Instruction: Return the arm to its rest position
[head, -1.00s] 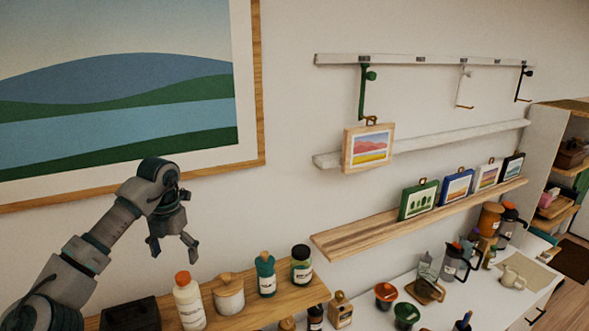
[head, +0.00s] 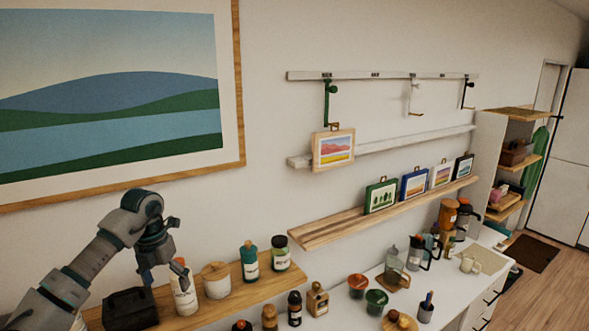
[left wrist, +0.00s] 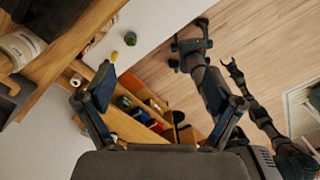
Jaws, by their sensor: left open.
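My left gripper (head: 166,274) is open and empty in the head view, its fingers pointing down. It is in front of the wooden shelf at the lower left, and one finger overlaps the white bottle with an orange cap (head: 184,295). I cannot tell whether they touch. In the left wrist view my left gripper's two fingers (left wrist: 165,95) stand wide apart with nothing between them. Lower down, over the floor, a small dark claw that looks like my right gripper (left wrist: 234,67) shows; its opening is too small to judge.
The wooden shelf (head: 222,306) also holds a dark box (head: 130,309), a lidded jar (head: 216,280) and green-topped bottles. A small framed picture (head: 334,149) hangs from a green hook; several stand on the ledge (head: 330,231). A white counter (head: 440,292) with jars lies below right.

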